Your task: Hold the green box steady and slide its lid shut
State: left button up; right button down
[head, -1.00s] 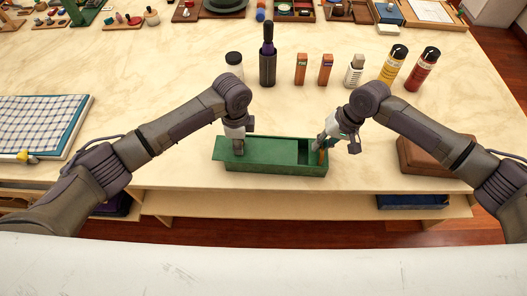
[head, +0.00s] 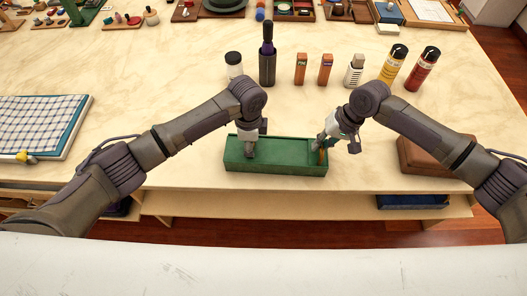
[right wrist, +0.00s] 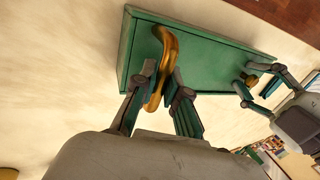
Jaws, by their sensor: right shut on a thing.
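The green box (head: 275,167) stands near the table's front edge. Its green lid (head: 283,148) lies over the top, and no dark opening shows in the head view. My right gripper (head: 324,146) is at the box's right end. In the right wrist view its fingers (right wrist: 162,85) are shut on the box's curved brass handle (right wrist: 168,50). My left gripper (head: 249,152) is at the left part of the lid. In the right wrist view its fingertips (right wrist: 246,78) are beside a brass knob (right wrist: 251,80) on the lid; whether they grip it is unclear.
A brown wooden box (head: 425,158) stands to the right. Behind are a dark bottle (head: 267,58), a black-lidded jar (head: 234,66), two small orange-brown blocks, a white bottle (head: 354,71), and yellow (head: 393,66) and red (head: 422,70) bottles. A checked cloth (head: 40,125) lies left.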

pick_arm(q)
jog(key=shift+w+r, duration=0.1)
jog(key=shift+r, duration=0.05)
pick_arm(e)
jog(key=shift+w, duration=0.1)
pick_arm(q)
jog(key=shift+r, duration=3.5)
pick_arm(e)
jog(key=c, duration=1.1)
grip_release()
jog(key=shift+c, duration=0.2)
